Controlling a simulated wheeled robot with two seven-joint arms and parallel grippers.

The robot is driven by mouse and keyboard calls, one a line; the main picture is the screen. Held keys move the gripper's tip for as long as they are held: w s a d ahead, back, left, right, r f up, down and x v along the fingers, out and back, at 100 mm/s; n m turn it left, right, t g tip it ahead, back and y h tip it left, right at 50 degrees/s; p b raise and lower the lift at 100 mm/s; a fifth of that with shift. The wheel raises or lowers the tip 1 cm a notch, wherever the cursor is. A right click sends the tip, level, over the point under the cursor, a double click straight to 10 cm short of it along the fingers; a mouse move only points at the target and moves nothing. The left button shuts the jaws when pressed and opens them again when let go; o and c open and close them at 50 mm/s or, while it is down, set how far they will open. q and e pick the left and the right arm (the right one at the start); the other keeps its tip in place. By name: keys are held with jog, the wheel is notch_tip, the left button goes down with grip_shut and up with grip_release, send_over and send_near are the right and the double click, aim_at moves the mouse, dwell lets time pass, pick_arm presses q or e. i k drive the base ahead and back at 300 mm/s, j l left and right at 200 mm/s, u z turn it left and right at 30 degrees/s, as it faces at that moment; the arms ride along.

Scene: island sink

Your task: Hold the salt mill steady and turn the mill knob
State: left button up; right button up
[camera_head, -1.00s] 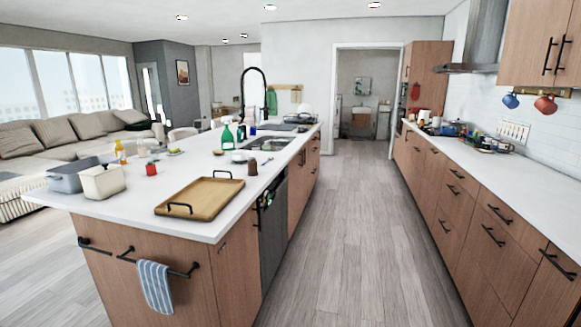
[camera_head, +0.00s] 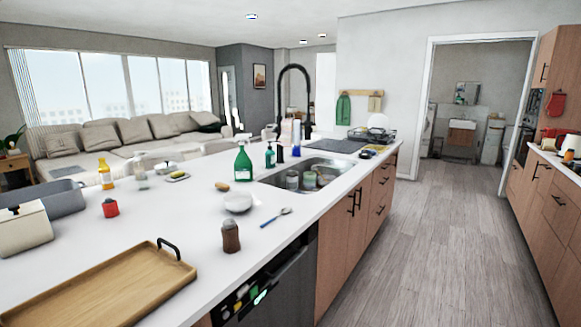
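A small brown mill with a lighter, whitish band near its top (camera_head: 231,237) stands upright on the white island counter, near its right edge. It looks like the salt mill, and its top part is brown; the knob's detail is too small to make out. Neither of my grippers shows in the head view, so nothing is seen touching the mill.
A wooden tray (camera_head: 110,290) lies in front of the mill. The sink (camera_head: 282,182) lies beyond. The floor (camera_head: 430,255) on the right is clear.

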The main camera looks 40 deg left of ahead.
aim_at(230, 223)
jog(key=i+l+u, duration=0.2)
jog(key=i+u, duration=0.2)
jog(key=i, duration=0.4)
jog(key=i+l+u, duration=0.4)
jog(key=i, duration=0.4)
jog(key=i+l+u, duration=0.4)
jog(key=i+l, duration=0.3)
